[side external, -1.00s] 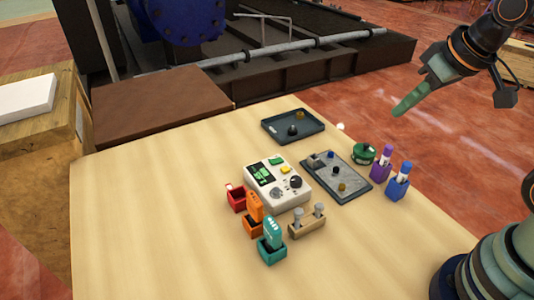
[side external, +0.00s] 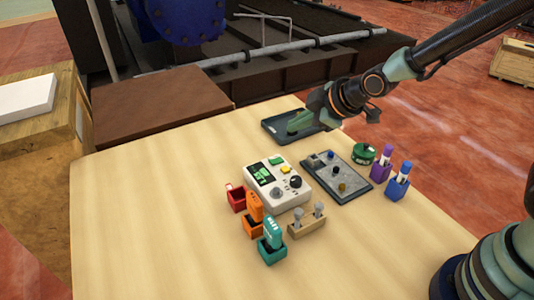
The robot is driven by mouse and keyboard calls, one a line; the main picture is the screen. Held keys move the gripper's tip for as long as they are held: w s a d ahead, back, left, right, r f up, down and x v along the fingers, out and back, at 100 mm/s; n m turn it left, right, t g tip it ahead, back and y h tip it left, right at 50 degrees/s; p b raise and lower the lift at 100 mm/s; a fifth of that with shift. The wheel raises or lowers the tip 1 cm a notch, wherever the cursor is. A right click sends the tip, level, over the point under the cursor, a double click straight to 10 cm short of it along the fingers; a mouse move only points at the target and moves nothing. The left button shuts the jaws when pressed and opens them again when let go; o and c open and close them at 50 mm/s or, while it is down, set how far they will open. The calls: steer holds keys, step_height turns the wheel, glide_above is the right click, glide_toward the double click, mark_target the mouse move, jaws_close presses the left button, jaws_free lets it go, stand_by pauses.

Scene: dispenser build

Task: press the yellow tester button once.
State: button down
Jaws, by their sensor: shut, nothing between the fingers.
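The yellow button (side external: 285,170) sits on the upper right part of the white tester (side external: 267,198), near the middle of the table. My gripper (side external: 293,129) is shut and empty. It is above the dark tray at the back of the table, beyond the tester and apart from the yellow button. It hides part of that tray and what lies in it.
A grey board (side external: 352,190) with small parts lies right of the tester. A green round container (side external: 364,153), purple holder (side external: 380,171) and blue holder (side external: 397,189) stand beyond it. Red (side external: 236,198), orange (side external: 255,222) and teal (side external: 271,251) holders and a wooden block (side external: 306,222) stand in front. The table's left side is clear.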

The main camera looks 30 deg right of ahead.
mark_target(285, 170)
steer(key=shift+w+a+f+n, duration=0.25)
steer(key=shift+a+f+n, duration=0.05)
steer(key=shift+a+f, duration=0.1)
steer(key=shift+f, duration=0.1)
steer(key=shift+f, duration=4.3)
steer(key=shift+f, duration=0.1)
steer(key=shift+d+f, duration=0.1)
steer(key=shift+f, duration=0.2)
steer(key=shift+f, duration=0.5)
steer(key=shift+r, duration=0.95)
